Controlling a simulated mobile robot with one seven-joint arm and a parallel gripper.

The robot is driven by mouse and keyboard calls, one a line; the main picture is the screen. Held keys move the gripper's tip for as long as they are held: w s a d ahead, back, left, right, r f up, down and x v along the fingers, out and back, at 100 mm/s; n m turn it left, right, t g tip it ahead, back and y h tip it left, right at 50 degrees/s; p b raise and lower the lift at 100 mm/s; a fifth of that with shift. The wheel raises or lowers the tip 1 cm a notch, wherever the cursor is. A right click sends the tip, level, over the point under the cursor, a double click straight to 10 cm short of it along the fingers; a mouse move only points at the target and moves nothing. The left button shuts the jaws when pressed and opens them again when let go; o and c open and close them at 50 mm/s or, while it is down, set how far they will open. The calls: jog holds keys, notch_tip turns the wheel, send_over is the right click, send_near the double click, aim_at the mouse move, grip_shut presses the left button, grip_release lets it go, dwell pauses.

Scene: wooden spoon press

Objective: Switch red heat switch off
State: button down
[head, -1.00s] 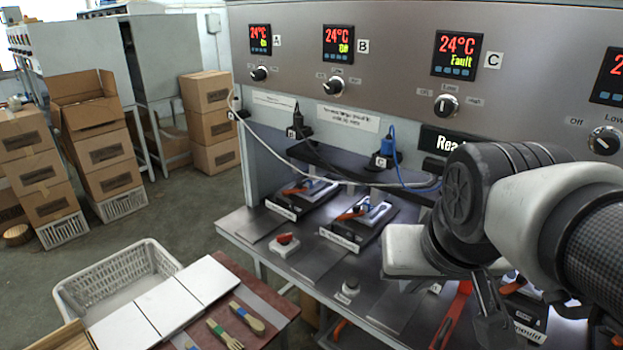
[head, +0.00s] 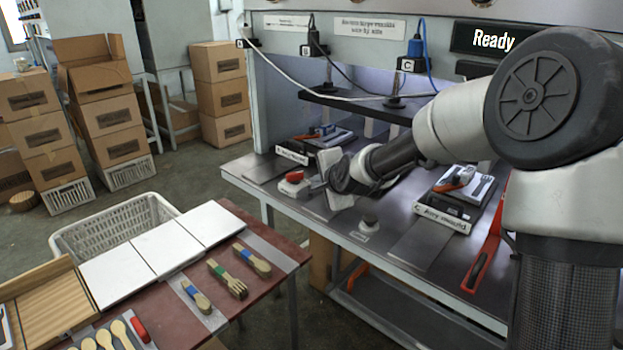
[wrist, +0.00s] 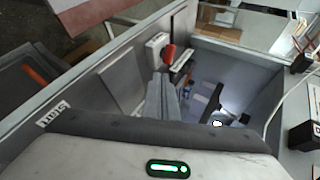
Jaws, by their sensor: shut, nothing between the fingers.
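The red heat switch (head: 294,176) is a red rocker on a pale base at the front left of the press's metal table. In the wrist view the red switch (wrist: 169,53) sits just beyond and slightly right of my fingertips. My gripper (head: 314,186) is low over the table, right beside the switch on its right side in the head view. In the wrist view my gripper (wrist: 158,82) shows its grey fingers together and empty, pointing toward the switch. I cannot tell whether the fingertips touch it. My wrist hides some of the table behind it.
A round button (head: 369,222) on a pale base stands to the right at the table's front edge. Moulds (head: 455,200) lie further back under the press. A "Ready" display (head: 492,39) is above. A red-brown table with wooden cutlery (head: 228,280) stands in front.

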jog(key=w+f+m, duration=0.1)
jog(key=w, duration=0.1)
jog(key=b, duration=0.1)
send_near(301, 176)
jog(key=f, duration=0.3)
jog(key=shift+w+a+f, duration=0.2)
jog(key=shift+w+a, duration=0.15)
jog(key=shift+w, duration=0.05)
jog(key=shift+w+a+r, duration=0.1)
jog(key=shift+w+a, duration=0.15)
jog(key=shift+w, duration=0.35)
jog(key=shift+w+a, duration=0.2)
jog(key=shift+w, duration=0.45)
jog(key=shift+w+a, duration=0.25)
jog(key=shift+w, duration=0.4)
jog(key=shift+d+n+b, duration=0.2)
jog(key=shift+n+b, duration=0.1)
jog(key=shift+b, duration=0.25)
